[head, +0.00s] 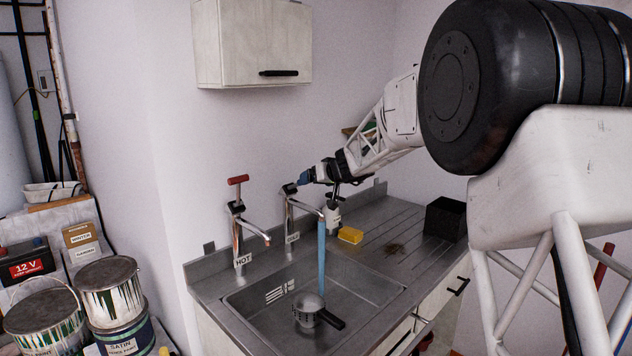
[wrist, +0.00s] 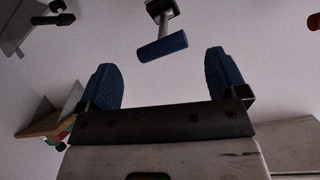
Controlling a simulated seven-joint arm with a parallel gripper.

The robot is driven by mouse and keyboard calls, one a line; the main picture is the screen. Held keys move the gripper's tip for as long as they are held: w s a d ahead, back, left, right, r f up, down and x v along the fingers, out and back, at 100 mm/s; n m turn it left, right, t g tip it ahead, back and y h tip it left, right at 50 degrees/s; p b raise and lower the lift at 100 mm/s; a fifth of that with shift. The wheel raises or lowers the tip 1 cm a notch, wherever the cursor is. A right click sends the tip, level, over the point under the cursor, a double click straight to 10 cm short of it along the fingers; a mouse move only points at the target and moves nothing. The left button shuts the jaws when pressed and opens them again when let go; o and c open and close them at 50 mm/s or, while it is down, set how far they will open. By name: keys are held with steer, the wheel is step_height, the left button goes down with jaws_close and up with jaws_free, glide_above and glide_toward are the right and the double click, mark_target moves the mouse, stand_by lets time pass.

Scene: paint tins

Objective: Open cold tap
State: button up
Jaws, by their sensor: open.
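The cold tap (head: 290,215) stands at the back of the steel sink, right of the hot tap (head: 237,225) with its red T-handle. The tap's blue bar handle (wrist: 162,47) shows in the gap, just ahead of the fingertips, and looks untouched. Nothing is held.
A bottle (head: 333,216), a yellow sponge (head: 350,235) and a black box (head: 445,218) stand on the counter to the right. A wall cupboard (head: 250,40) hangs above the taps.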

steer(key=shift+w+a+r, duration=0.1)
steer(key=c, duration=0.5)
steer(key=shift+a+r, duration=0.15)
steer(key=shift+r, duration=0.1)
steer(key=shift+c, duration=1.1)
steer(key=a+r+n+g, duration=0.1)
steer(key=r, duration=0.1)
steer(key=w+a+r+n+g, duration=0.1)
steer(key=r, duration=0.1)
steer(key=a+r+n+g, duration=0.1)
steer(key=r, duration=0.1)
steer(key=shift+w, duration=0.3)
jaws_close()
step_height(320, 180, up, 8)
steer(key=w+d+n+g+h, duration=0.1)
steer(key=d+g+h, duration=0.1)
steer(key=h, duration=0.2)
steer(key=shift+g, duration=0.3)
steer(key=shift+w, duration=0.1)
